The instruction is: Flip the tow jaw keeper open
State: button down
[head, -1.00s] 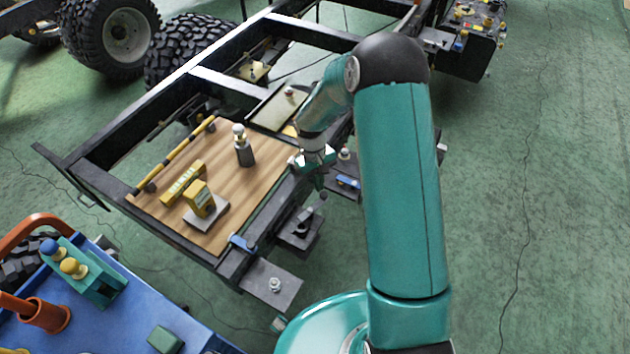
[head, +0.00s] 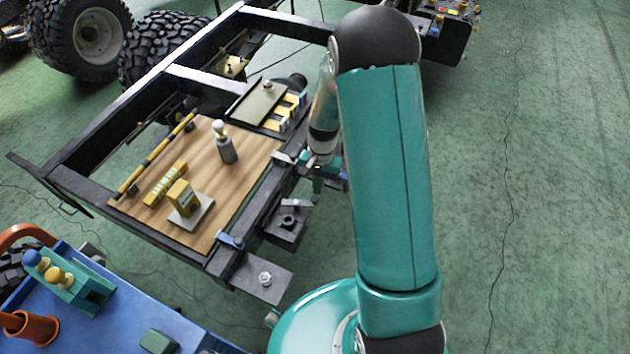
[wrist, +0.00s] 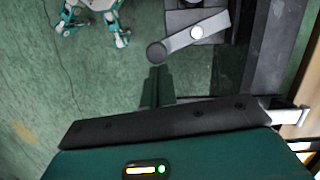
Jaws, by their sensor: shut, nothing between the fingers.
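The tow jaw keeper appears to be the pale grey lever (wrist: 208,28) in the wrist view. It has a light pivot and a dark round knob at its left end, and lies slantwise across a dark block. In the head view the dark block (head: 285,232) sits at the frame's right edge, with the small lever (head: 301,202) above it. My gripper (wrist: 158,72) is shut and empty, its dark green fingers reaching toward the knob. I cannot tell whether they touch it. In the head view my gripper (head: 318,186) is just beyond the lever, partly hidden by my arm.
The black chassis frame (head: 125,112) carries a wooden board (head: 232,178) with a bottle, a yellow block and a yellow bar. A plate with a bolt (head: 262,278) juts out nearer me. A blue cart (head: 110,318) stands at lower left. Green floor on the right is clear.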

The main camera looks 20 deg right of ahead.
jog(key=shift+s+m, duration=0.6)
jog(key=shift+m, duration=0.3)
